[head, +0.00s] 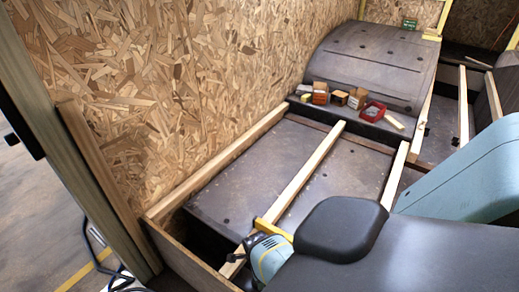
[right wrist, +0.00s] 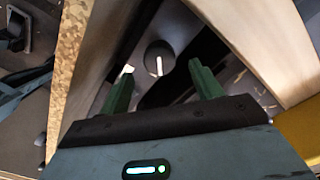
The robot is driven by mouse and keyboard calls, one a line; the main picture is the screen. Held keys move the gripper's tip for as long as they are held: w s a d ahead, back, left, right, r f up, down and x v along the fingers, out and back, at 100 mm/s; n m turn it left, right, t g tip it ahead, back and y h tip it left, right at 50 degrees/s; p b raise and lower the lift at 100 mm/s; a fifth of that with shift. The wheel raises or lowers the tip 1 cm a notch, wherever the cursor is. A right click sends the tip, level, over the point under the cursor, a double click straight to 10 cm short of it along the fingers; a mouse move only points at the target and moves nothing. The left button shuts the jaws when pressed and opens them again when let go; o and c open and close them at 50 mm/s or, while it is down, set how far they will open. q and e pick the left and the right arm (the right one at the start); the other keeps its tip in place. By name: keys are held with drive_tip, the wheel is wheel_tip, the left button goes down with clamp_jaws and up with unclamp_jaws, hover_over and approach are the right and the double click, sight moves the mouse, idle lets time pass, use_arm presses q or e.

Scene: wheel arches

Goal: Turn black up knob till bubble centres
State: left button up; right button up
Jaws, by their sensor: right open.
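A round black knob (right wrist: 160,58) with a white line on its face shows in the right wrist view. My right gripper (right wrist: 160,72) is open, with its two green fingers on either side of the knob in the picture and the knob beyond their tips. I see no contact, and the fingers are empty. A yellow bar, perhaps a level (head: 274,229), lies across the near end of the middle batten in the head view. No bubble can be made out. My right arm hides the area around the knob in the head view. My left gripper is not in view.
Pale battens (head: 305,175) run over the dark floor panels. An OSB wall (head: 170,80) stands on the left. Small boxes (head: 339,97) and a red bin (head: 372,111) sit before the wheel arch (head: 370,60). In the wrist view, wood members flank my fingers closely.

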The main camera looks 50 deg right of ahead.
drive_tip(key=shift+r+p, duration=0.6)
drive_tip(key=shift+r, duration=0.75)
drive_tip(key=shift+d, duration=0.1)
